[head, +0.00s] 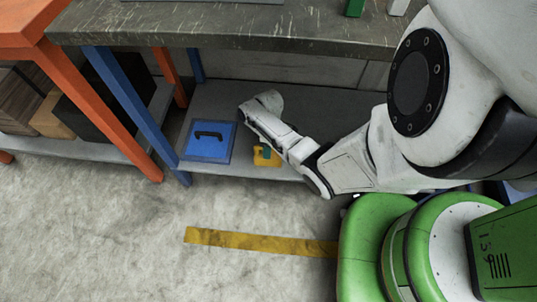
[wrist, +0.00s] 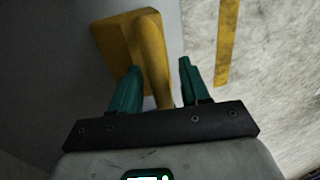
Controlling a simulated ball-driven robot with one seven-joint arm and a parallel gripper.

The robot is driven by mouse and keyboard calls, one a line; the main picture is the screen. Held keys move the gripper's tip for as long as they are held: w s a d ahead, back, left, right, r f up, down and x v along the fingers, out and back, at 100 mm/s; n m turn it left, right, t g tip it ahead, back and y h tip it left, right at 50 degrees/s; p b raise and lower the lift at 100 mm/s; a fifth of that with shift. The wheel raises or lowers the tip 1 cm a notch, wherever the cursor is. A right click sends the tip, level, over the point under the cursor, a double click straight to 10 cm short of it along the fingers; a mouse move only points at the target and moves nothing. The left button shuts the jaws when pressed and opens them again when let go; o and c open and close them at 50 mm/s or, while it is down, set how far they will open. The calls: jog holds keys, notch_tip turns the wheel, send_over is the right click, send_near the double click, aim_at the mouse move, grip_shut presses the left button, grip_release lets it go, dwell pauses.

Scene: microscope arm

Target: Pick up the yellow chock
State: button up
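The yellow chock (head: 273,160) sits on the grey lower shelf under the bench, near its front edge, partly hidden behind my arm in the head view. In the wrist view the chock (wrist: 152,55) shows a flat plate and a raised ridge. My gripper (wrist: 159,67) is open, its green fingers on either side of the ridge. The left finger is close to the ridge or touching it; a gap shows between the ridge and the right finger. In the head view a bit of the green gripper (head: 265,151) shows at the chock.
A blue case with a black handle (head: 209,142) lies on the shelf (head: 215,95) left of the chock. A blue bench leg (head: 135,115) stands further left. The bench top (head: 230,30) overhangs the shelf. A yellow stripe (head: 255,243) marks clear floor in front.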

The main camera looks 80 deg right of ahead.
grip_shut()
jog(key=shift+d+r, duration=0.1)
dwell(1.1)
